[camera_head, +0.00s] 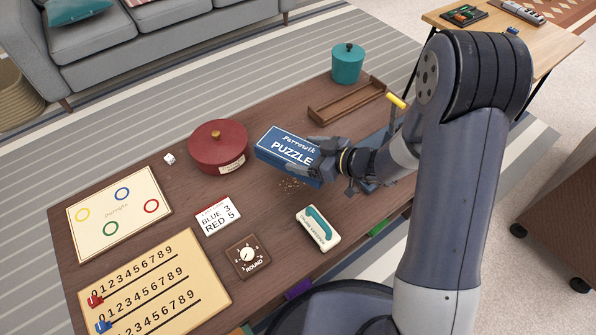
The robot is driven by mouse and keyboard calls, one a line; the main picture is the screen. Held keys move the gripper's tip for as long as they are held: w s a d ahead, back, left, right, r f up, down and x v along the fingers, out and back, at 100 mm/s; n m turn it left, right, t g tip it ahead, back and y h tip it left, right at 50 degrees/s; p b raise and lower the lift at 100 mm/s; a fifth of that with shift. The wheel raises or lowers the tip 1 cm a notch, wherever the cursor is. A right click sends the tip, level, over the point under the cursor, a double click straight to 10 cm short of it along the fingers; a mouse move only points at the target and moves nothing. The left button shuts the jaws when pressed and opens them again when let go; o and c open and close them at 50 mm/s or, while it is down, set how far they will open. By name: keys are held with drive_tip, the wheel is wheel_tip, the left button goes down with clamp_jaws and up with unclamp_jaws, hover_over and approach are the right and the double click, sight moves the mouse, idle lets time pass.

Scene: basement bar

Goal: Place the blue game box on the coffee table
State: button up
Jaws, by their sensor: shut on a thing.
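The blue game box (276,148) is labelled "Parrowik PUZZLE" in white. My gripper (322,158) is shut on its right end. The box is tilted a little, above or on the dark wooden coffee table (180,186); I cannot tell whether its underside touches the wood. It is just right of the round red lidded pot. The gripper and wrist hide the box's right end and part of the table behind them.
Around the box are the red pot (218,150), a wooden tray (345,102), a teal canister (347,64), a score card (217,215), a round dial (247,257) and a white-and-teal item (318,229). Brown crumbs (291,184) lie below the box. Game boards cover the left end.

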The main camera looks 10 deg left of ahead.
drive_tip(key=shift+f+b, duration=1.15)
drive_tip(key=shift+f, duration=2.2)
drive_tip(key=shift+f, duration=0.2)
drive_tip(key=o, duration=1.2)
drive_tip(key=shift+c, duration=0.2)
drive_tip(key=shift+r, duration=0.15)
drive_tip(key=shift+d+r, duration=0.2)
drive_tip(key=shift+d, duration=0.05)
drive_tip(key=p+v, duration=0.3)
drive_tip(key=v, duration=0.8)
drive_tip(key=shift+s+d, duration=0.15)
drive_tip(key=shift+d, duration=0.1)
